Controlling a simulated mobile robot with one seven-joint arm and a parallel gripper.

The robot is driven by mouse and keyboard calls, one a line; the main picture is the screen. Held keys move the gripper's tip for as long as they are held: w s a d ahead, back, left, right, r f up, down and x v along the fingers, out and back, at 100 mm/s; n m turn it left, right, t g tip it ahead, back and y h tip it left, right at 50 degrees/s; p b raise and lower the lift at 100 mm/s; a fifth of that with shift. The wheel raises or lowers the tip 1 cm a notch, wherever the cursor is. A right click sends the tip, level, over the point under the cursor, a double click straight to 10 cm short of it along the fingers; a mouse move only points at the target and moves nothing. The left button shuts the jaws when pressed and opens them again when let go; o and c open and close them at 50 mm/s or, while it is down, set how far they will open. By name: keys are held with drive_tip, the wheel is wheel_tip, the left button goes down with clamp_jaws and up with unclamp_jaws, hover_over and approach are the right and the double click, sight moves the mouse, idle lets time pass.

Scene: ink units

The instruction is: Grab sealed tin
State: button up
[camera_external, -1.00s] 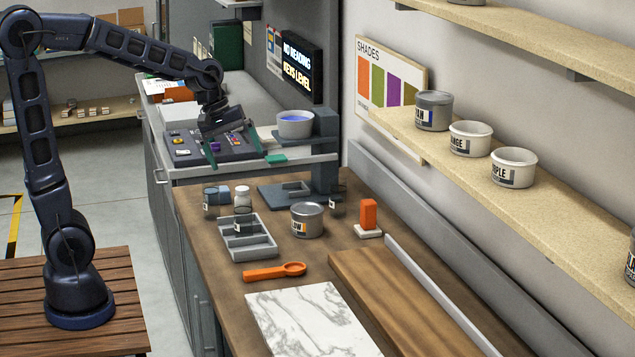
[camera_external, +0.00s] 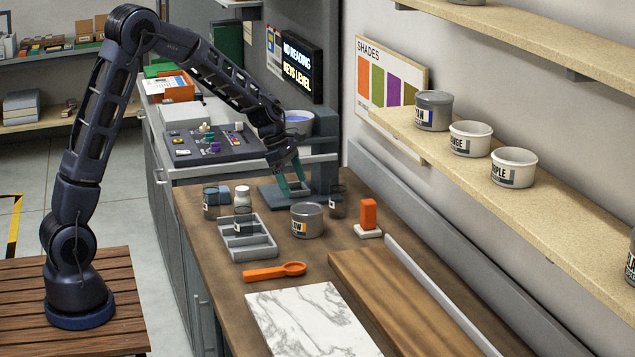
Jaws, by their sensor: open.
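A grey metal tin (camera_external: 307,221) with a closed-looking lid and a label, partly readable as "OW", stands upright on the brown counter. A second grey tin with a flat grey top (camera_external: 433,111) stands on the wall shelf. My gripper (camera_external: 291,186) has green fingers, points down and is open. It is above and behind the counter tin, over the grey stand's base, with nothing seen between its fingers. It is apart from the tin.
A grey divided tray (camera_external: 247,241), dark glass jars and a white bottle (camera_external: 242,196) stand left of the counter tin. A dark glass (camera_external: 338,202) and an orange block (camera_external: 369,213) stand to its right. An orange spoon (camera_external: 274,271) lies in front.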

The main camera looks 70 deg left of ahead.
sight(305, 208)
drive_tip(key=shift+x, duration=5.5)
drive_tip(key=shift+w+a, duration=0.1)
drive_tip(key=c, duration=1.2)
drive_tip(key=shift+r, duration=0.1)
drive_tip(key=shift+c, duration=0.2)
